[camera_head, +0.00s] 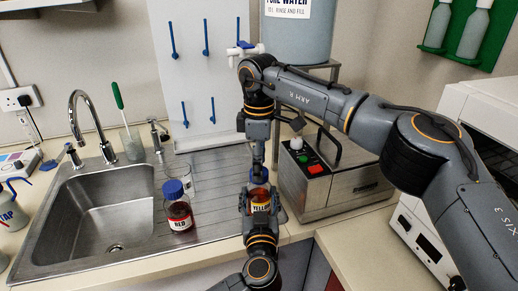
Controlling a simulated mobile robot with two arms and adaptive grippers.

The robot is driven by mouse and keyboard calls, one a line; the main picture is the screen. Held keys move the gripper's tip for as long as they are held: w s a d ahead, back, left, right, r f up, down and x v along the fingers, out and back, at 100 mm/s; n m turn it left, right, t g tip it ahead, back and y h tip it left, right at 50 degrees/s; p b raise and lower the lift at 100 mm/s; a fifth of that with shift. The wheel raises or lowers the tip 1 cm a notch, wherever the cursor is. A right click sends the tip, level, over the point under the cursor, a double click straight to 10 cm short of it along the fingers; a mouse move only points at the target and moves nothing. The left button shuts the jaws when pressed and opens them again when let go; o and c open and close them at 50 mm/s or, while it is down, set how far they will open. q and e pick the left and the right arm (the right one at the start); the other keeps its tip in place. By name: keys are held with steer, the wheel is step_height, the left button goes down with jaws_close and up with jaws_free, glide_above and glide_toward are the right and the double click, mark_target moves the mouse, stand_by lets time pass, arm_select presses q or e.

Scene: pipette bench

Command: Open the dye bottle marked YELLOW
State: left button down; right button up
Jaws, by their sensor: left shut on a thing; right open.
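The bottle labelled YELLOW (260,205) stands upright near the front edge of the bench, right of the sink's drainer. My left gripper (259,203) is shut on its body from the front, and the label shows between the fingers. My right gripper (258,172) points down right above the bottle's top and is open. The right gripper hides much of the bottle's top, so I cannot tell whether a cap sits there. A small blue patch shows just right of the bottle; I cannot tell what it is.
A bottle labelled RED (179,213) with a blue cap stands on the drainer to the left, with a clear glass beaker (181,178) behind it. A metal water bath (330,180) stands close on the right. The sink (105,215) lies further left.

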steer(key=shift+f, duration=1)
steer(key=shift+c, duration=0.2)
